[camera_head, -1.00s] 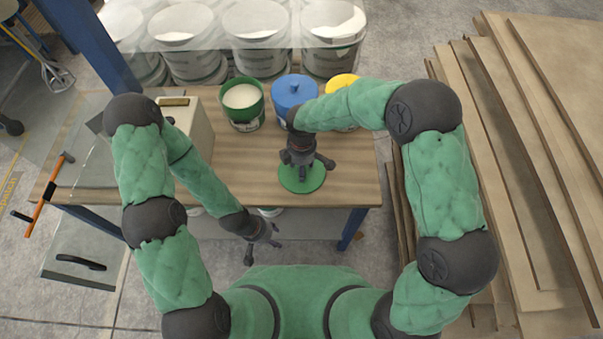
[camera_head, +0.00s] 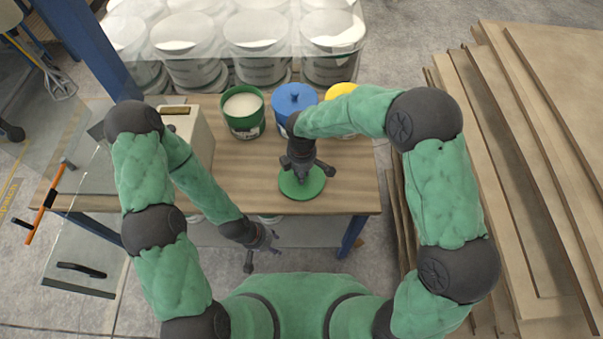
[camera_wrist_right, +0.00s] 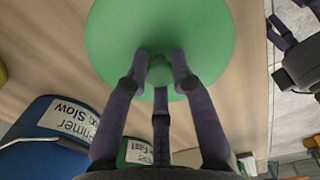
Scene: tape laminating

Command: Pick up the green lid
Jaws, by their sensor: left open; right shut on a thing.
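The round green lid (camera_head: 302,185) lies on the wooden table (camera_head: 245,175), near its front edge. In the right wrist view the lid (camera_wrist_right: 115,40) fills the upper middle, with a green knob at its centre. My right gripper (camera_wrist_right: 160,70) is over the lid with its dark fingers closed around the knob. In the head view my right gripper (camera_head: 302,172) covers part of the lid. My left gripper (camera_head: 262,256) is open and empty, in front of the table's edge, to the left of the lid.
An open green bucket (camera_head: 243,110), a bucket with a blue lid (camera_head: 293,100) and a yellow-lidded one (camera_head: 341,90) stand at the table's back. A pale box (camera_head: 190,135) stands at the left. White buckets (camera_head: 262,50) stand behind. Wooden boards (camera_head: 530,150) lie at right.

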